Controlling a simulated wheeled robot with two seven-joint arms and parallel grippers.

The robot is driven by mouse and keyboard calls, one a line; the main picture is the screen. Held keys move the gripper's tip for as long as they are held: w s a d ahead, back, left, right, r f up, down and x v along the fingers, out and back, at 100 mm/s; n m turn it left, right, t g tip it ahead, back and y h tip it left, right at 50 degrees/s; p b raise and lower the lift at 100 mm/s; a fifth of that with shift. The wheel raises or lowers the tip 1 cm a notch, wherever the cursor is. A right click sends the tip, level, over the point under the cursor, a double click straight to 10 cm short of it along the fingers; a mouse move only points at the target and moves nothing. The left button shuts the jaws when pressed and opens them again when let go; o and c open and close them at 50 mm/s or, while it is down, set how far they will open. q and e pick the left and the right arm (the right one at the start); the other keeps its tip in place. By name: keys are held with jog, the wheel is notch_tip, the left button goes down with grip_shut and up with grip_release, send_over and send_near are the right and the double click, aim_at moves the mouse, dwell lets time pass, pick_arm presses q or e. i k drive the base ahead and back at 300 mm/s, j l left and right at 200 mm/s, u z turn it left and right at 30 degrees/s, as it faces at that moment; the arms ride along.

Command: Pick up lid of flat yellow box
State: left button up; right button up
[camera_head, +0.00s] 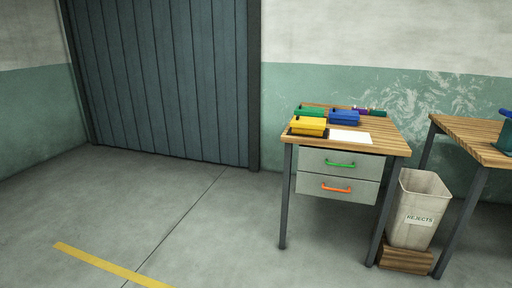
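A flat yellow box (308,126) with a yellow lid on top sits at the front left of a wooden-topped workbench (385,136). The lid looks to be on the box; the seam is too small to make out. The box seems to rest on or beside a dark tray edge. Neither of my grippers is in view, and nothing touches the box.
Green (311,111) and blue (344,117) boxes stand behind the yellow one. A white sheet (350,136) lies beside them. The bench has green-handled (340,164) and orange-handled (336,189) drawers. A rejects bin (418,210) stands right. Floor (210,220) in front is clear.

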aim_at(299, 121)
jog(key=i, duration=1.7)
jog(key=i+z, duration=0.35)
jog(key=i+j+z, duration=0.25)
jog(key=i+z, duration=0.15)
jog(key=i+j+z, duration=0.35)
jog(key=i+l, duration=0.05)
jog(key=i, duration=0.05)
